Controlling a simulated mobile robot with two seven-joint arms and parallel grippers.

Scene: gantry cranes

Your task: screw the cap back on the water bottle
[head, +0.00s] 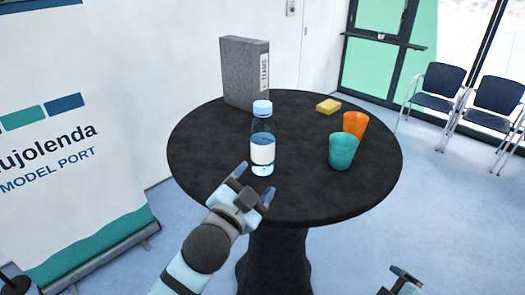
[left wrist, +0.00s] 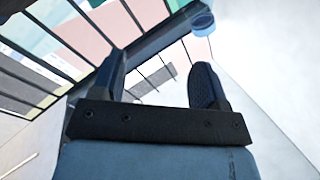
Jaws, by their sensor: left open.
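The water bottle (head: 263,150) stands upright on the round black table (head: 205,165), clear with a white label. A light blue cap (head: 262,108) sits on top of its neck; I cannot tell how tightly. My left gripper (head: 254,182) is open and empty, in front of the bottle and lower than the cap, near the table's front edge. In the left wrist view, its two fingers (left wrist: 160,78) stand apart with nothing between them, and a blue round thing, probably the cap (left wrist: 201,22), shows beyond the right finger. My right gripper (head: 403,280) shows only partly at the bottom edge.
A teal cup (head: 342,151) and an orange cup (head: 354,124) stand right of the bottle. A yellow sponge-like block (head: 328,106) lies behind them. A grey binder (head: 243,75) stands at the back left. The table's front left is bare. Chairs (head: 437,90) stand far right.

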